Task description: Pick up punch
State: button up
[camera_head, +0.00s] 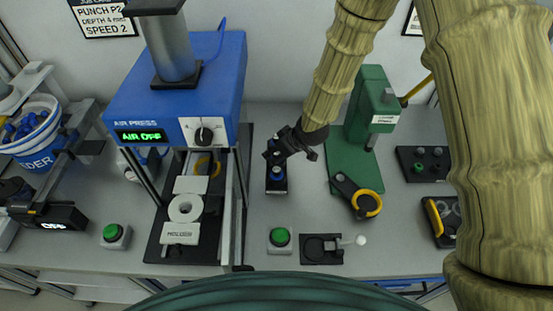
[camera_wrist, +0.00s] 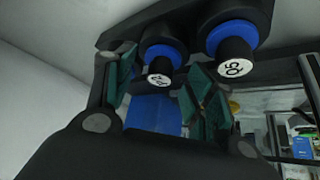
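My gripper (camera_head: 290,148) is at the end of the arm, above a narrow black rack (camera_head: 277,187) on the bench in the head view. A blue-and-black punch (camera_head: 277,174) stands in the rack just below it. In the wrist view two black punches with blue collars and white labelled ends sit in the rack. The smaller punch (camera_wrist: 161,62) lies between my gripper's green-padded fingers (camera_wrist: 163,95), with gaps at both sides; its label looks like an upside-down P2. The gripper is open.
A blue air press (camera_head: 180,95) reading "AIR OFF" stands left of the rack, and a green arbor press (camera_head: 372,110) stands right. A wall sign (camera_head: 104,17) reads "PUNCH P2". Green buttons (camera_head: 280,237) and a black fixture (camera_head: 322,249) sit near the front edge.

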jog(key=c, duration=1.1)
jog(key=shift+r, duration=0.1)
